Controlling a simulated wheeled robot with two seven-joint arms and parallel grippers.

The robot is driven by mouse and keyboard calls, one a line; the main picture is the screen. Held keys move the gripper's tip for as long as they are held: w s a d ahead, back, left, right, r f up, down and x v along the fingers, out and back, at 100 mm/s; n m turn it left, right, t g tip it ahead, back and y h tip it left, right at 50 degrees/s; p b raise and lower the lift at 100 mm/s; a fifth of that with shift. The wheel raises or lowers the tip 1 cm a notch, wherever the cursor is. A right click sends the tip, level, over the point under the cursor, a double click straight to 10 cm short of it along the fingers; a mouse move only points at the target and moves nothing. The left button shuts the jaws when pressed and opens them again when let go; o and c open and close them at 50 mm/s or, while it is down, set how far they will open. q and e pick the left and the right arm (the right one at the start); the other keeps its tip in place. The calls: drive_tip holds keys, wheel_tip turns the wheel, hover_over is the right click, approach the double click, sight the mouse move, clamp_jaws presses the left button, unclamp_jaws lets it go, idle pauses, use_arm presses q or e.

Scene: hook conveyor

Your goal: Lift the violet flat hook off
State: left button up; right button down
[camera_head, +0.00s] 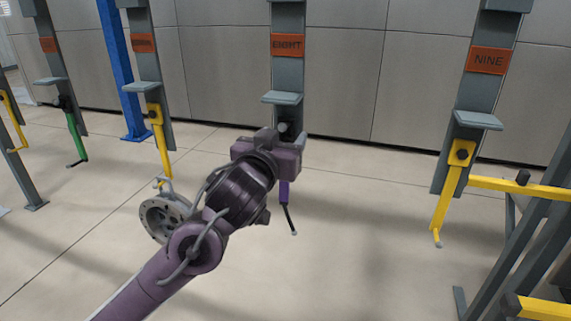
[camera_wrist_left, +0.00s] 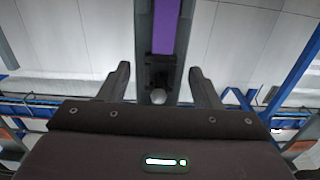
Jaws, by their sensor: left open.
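The violet flat hook (camera_head: 285,191) hangs on the grey post (camera_head: 289,72) with the orange sign "EIGHT". Its dark lower rod ends in a small bent tip, with nothing on it. Its upper part is hidden behind my left gripper (camera_head: 283,130), which is at the post just below the grey ledge. In the left wrist view the violet bar (camera_wrist_left: 165,27) runs down from the top, between the two dark fingers of my left gripper (camera_wrist_left: 159,72). The fingers are open, one on each side, with gaps. A round grey knob (camera_wrist_left: 158,96) shows between them. My right gripper is not in view.
A yellow hook (camera_head: 161,137) on the post to the left carries a round grey flange (camera_head: 157,222), close to my left arm. Another yellow hook (camera_head: 447,196) hangs on post "NINE" (camera_head: 488,60). Yellow rails (camera_head: 530,189) stand at right. The floor below the violet hook is clear.

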use_arm(q)
drive_tip(key=shift+w, duration=0.15)
drive_tip(key=shift+c, duration=0.2)
clamp_jaws()
